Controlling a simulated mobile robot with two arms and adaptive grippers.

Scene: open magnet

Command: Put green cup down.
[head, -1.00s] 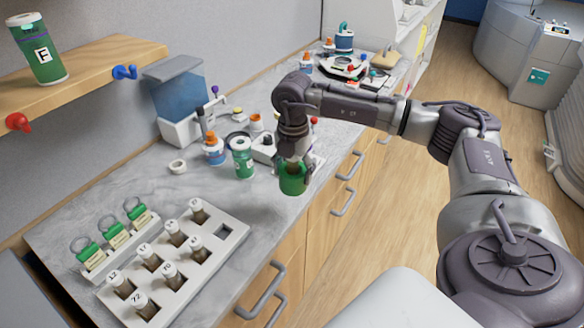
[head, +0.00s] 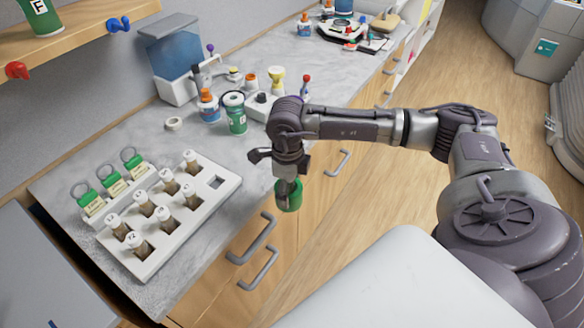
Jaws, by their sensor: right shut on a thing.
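The green cup (head: 289,200) is held in my right gripper (head: 290,184), whose fingers are shut on it and partly hide it. In the head view the cup hangs below the gripper, in front of the wooden drawer fronts near the counter's front edge. I cannot tell its exact height against the counter top. My left gripper is not in view.
A white rack of vials (head: 150,225) stands on the grey counter (head: 195,120) to the left. Green-topped tags (head: 113,179) stand behind it. A green-labelled bottle (head: 236,118) and an orange-capped bottle (head: 208,104) stand behind my arm.

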